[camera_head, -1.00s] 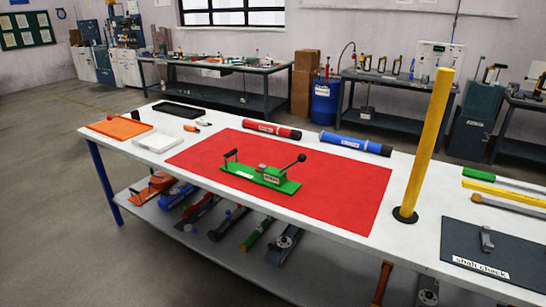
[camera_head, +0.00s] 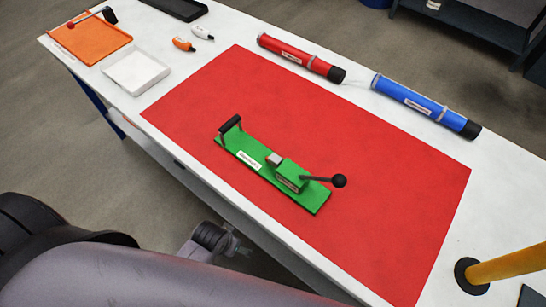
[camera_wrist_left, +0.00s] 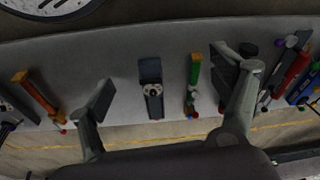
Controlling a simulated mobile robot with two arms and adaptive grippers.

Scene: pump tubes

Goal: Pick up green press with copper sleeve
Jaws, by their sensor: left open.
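The green press (camera_head: 262,170) lies on the red mat (camera_head: 390,190) on the white table. It has a black grip at its left end and a black-knobbed lever at its right. A small pale block (camera_head: 274,159) sits near its middle; I cannot tell whether this is a copper sleeve. My left arm comes in at the lower left of the head view, in front of the table edge. In the left wrist view my left gripper (camera_wrist_left: 178,80) has its fingers wide apart, with nothing between them. My right gripper is not in view.
A red tube (camera_head: 300,57) and a blue tube (camera_head: 425,106) lie behind the mat. A white tray (camera_head: 135,72) and orange tray (camera_head: 90,38) are at the left. A yellow post (camera_head: 510,264) stands at the right.

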